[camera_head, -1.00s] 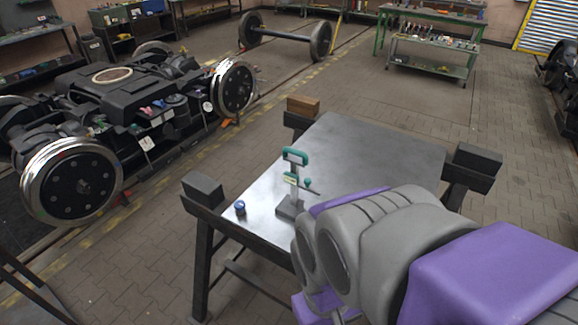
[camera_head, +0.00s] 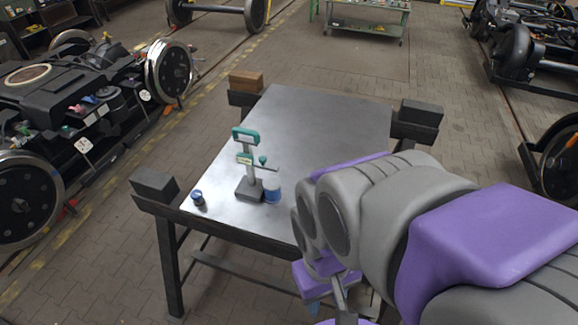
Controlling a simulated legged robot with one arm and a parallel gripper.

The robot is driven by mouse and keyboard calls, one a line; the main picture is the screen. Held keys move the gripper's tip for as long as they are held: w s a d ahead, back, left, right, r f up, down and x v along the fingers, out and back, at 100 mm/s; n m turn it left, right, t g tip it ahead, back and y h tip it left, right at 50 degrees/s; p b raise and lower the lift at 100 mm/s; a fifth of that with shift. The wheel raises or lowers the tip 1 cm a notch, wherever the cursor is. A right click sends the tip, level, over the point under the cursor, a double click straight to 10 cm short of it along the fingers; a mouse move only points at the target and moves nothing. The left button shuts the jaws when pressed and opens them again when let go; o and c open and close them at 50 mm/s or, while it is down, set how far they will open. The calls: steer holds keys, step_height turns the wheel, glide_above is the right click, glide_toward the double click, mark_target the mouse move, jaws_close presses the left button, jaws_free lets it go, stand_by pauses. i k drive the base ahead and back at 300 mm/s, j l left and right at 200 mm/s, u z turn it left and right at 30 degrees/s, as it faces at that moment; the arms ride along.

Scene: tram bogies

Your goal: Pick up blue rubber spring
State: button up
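Two small blue things stand on the metal-topped table (camera_head: 330,125). A blue cylinder (camera_head: 272,193) stands close to the right of a teal-handled tool on a grey block base (camera_head: 249,190). A smaller dark blue piece with a pale band (camera_head: 198,199) stands near the table's front left corner. I cannot tell for sure which is the rubber spring. My grey and purple arm covers the table's front right part. Parts at my arm's end, perhaps my gripper (camera_head: 338,290), show below the big grey joint, apart from both blue things. Its fingers cannot be made out.
Dark blocks stand up at the table's corners, at front left (camera_head: 154,183) and back right (camera_head: 421,112). A brown block (camera_head: 246,81) is at the back left. A bogie (camera_head: 75,110) stands at the left. The tabletop's back part is clear.

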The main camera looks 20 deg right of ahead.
mark_target(272, 184)
steer(key=z, duration=0.15)
steer(key=j+z, duration=0.3)
steer(key=j, duration=0.2)
steer(key=j+z, duration=0.25)
steer(key=j, duration=0.2)
